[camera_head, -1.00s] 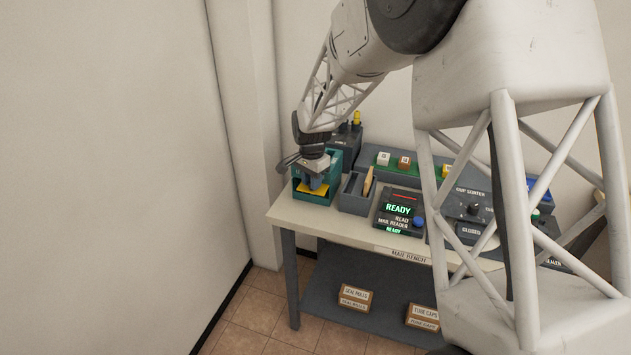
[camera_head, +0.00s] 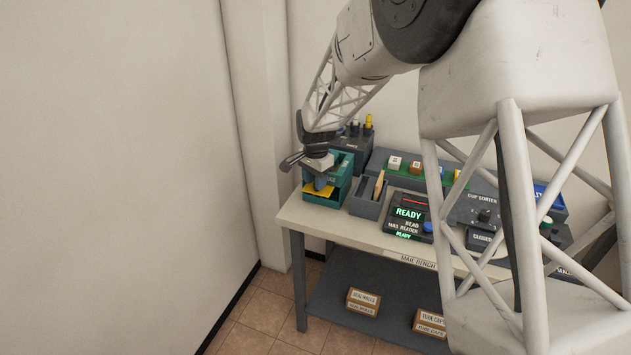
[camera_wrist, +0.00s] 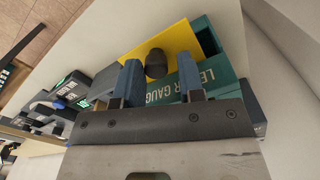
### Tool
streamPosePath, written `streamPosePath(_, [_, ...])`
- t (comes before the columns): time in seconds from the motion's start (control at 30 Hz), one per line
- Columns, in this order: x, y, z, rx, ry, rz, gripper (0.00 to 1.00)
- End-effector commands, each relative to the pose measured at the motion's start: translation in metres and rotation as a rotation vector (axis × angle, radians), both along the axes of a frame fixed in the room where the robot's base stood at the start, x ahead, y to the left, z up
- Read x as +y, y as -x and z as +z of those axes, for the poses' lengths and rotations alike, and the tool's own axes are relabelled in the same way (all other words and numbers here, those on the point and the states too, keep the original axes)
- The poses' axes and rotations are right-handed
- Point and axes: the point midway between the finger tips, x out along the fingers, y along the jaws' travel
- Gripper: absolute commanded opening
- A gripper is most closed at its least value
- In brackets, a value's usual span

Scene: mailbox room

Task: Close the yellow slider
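The yellow slider (camera_wrist: 178,42) is a flat plate with a dark round knob (camera_wrist: 156,64). It sits at the teal letter gauge (camera_wrist: 222,70), and part of the plate sticks out past the teal body in the wrist view. In the head view a strip of the slider (camera_head: 316,193) shows at the gauge (camera_head: 342,190), under my gripper (camera_head: 320,182). In the wrist view my gripper's two blue fingers (camera_wrist: 159,78) stand apart on either side of the knob, with gaps visible. Whether the fingertips touch the plate cannot be told.
A grey bin (camera_head: 365,205) with a wooden piece stands just right of the gauge, then the mail reader (camera_head: 407,218) showing READY. A dark box (camera_head: 354,143) with yellow-topped plugs stands behind. The bench's front left corner (camera_head: 290,213) is clear.

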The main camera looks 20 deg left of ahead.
Motion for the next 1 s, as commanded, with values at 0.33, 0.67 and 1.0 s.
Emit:
streamPosePath(0.33, [0.001, 0.0, 0.04, -0.003, -0.002, 0.0, 0.36])
streamPosePath(0.67, [0.001, 0.0, 0.069, 0.0, -0.001, 0.0, 0.36])
streamPosePath(1.0, [0.001, 0.0, 0.072, 0.0, -0.001, 0.0, 0.36])
